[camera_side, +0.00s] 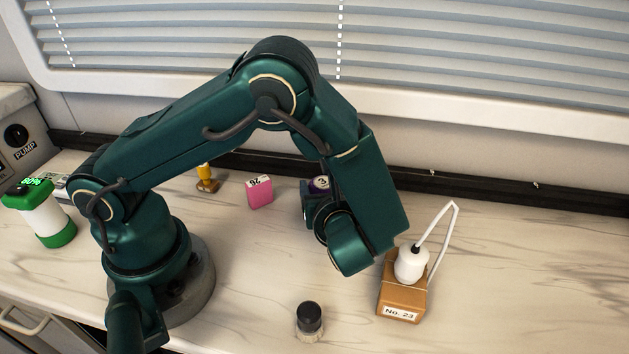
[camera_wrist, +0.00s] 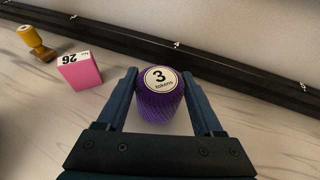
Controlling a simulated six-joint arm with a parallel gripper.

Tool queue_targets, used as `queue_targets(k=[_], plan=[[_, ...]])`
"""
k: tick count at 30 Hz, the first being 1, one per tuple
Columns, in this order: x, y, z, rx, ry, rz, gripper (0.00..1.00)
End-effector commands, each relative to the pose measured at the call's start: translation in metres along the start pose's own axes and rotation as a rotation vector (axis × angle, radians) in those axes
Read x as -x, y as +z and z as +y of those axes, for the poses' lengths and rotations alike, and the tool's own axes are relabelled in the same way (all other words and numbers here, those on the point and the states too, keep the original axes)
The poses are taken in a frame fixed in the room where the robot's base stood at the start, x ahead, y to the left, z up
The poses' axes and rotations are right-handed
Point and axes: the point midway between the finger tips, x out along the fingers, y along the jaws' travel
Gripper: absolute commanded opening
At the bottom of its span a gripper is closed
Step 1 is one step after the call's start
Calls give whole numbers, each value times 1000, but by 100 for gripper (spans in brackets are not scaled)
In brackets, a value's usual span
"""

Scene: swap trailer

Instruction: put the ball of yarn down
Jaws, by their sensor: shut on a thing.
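The ball of yarn (camera_wrist: 158,105) is purple with a round pale label reading "3 tokens". In the wrist view it sits between the two fingers of my gripper (camera_wrist: 160,100), which is shut on it. In the side view only the top of the yarn (camera_side: 320,183) shows, behind my wrist, and most of my gripper (camera_side: 310,205) is hidden there. I cannot tell whether the yarn touches the counter (camera_wrist: 60,125) or is held just above it.
A pink block marked 26 (camera_side: 259,193) and a yellow-handled stamp (camera_side: 206,180) stand left of the yarn. A black-capped jar (camera_side: 309,318) stands in front. A brown box labelled No. 23 (camera_side: 403,298) with a white lamp-like thing (camera_side: 411,264) is at right. The dark rail (camera_side: 470,187) runs behind.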

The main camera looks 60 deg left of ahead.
Motion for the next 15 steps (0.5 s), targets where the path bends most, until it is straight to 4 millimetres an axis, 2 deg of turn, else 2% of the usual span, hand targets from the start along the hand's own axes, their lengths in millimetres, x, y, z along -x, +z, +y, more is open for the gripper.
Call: queue_targets(k=[12, 13, 14, 15], plan=[[-2, -5, 0, -1, 0, 0, 14], [-2, -4, 0, 0, 0, 0, 80], [-2, -4, 0, 0, 0, 0, 91], [-2, -4, 0, 0, 0, 0, 98]])
